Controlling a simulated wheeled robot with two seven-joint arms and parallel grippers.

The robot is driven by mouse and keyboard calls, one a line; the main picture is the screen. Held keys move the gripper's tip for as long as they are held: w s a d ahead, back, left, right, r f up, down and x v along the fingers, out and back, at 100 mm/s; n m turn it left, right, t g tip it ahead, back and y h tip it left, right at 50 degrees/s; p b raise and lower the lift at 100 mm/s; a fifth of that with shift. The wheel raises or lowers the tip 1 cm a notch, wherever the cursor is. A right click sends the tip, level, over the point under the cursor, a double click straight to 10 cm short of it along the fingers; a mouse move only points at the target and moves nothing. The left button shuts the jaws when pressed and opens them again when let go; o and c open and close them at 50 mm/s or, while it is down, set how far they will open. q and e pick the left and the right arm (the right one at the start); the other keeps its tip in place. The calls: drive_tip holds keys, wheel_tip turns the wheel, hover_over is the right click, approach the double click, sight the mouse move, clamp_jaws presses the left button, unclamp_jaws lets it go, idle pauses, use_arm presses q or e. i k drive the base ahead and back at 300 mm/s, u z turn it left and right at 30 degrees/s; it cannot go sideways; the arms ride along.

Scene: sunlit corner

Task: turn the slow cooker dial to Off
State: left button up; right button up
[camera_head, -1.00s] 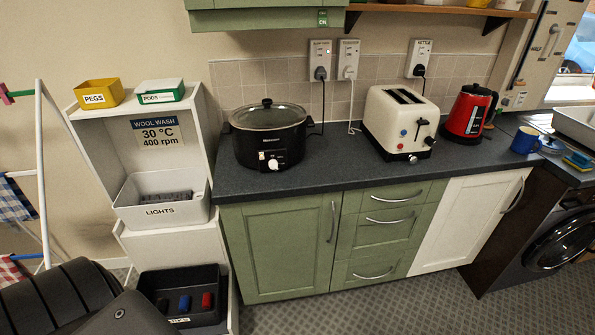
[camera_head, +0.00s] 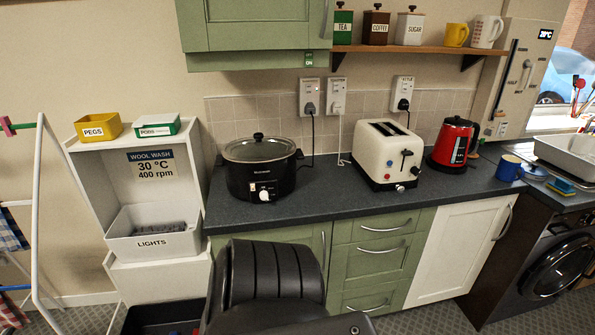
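The black slow cooker (camera_head: 243,181) stands at the left end of the dark worktop, with a glass lid (camera_head: 258,149) on top. Its white dial (camera_head: 264,195) is on the lower front, beside a small light-coloured label or switch (camera_head: 252,187). The dial's setting is too small to read. A dark rounded part of my own arm fills the bottom centre, in front of the green cupboard and below the cooker. Neither gripper's fingers are in view.
A cream toaster (camera_head: 378,158) and red kettle (camera_head: 452,145) stand right of the cooker on the worktop (camera_head: 330,200). White shelving (camera_head: 185,165) is close on the left. A green wall cupboard (camera_head: 258,30) hangs above. Bare worktop lies between cooker and toaster.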

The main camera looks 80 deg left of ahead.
sight(264, 195)
drive_tip(key=i, duration=1.2)
drive_tip(key=u, duration=2.3)
